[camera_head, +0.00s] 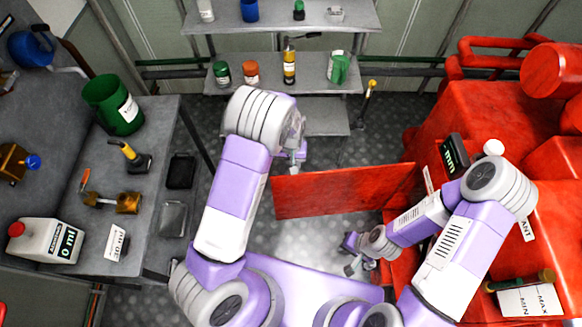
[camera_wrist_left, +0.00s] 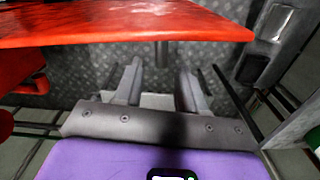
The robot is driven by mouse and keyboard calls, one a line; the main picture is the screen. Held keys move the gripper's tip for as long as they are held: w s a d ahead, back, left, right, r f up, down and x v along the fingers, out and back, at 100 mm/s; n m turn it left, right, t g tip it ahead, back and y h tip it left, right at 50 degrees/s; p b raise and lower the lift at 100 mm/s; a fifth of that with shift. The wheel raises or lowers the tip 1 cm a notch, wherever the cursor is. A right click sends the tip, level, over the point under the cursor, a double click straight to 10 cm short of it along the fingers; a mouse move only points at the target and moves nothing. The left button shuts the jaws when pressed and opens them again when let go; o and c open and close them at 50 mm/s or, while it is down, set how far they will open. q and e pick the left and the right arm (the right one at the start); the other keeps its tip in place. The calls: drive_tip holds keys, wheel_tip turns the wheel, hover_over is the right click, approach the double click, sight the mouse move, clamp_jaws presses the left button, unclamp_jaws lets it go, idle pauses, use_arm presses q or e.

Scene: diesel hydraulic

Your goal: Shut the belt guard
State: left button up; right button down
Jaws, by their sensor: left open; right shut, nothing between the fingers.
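The belt guard is a red panel (camera_head: 340,190) that stands out to the left from the red machine (camera_head: 470,125), swung open. It also fills the top of the left wrist view (camera_wrist_left: 110,22). My left gripper (camera_head: 294,160) is at the far side of the panel, near its free left end. In the left wrist view its two fingers (camera_wrist_left: 160,88) are apart with nothing between them; I cannot tell whether they touch the panel. My right gripper (camera_head: 350,256) is shut and empty on the near side of the panel, low by the machine.
A grey bench (camera_head: 155,115) on the left holds a green canister (camera_head: 113,104), a white jug (camera_head: 42,240) and tools. Shelves (camera_head: 285,80) with bottles stand at the back. A white label and a dark-handled tool (camera_head: 520,281) lie on the machine. Floor shows left of the panel.

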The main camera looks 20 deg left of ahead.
use_arm(q)
wheel_tip(320, 180, down, 6)
drive_tip(key=shift+s, duration=0.1)
drive_tip(key=shift+c, duration=0.4)
drive_tip(key=shift+a, duration=0.1)
clamp_jaws()
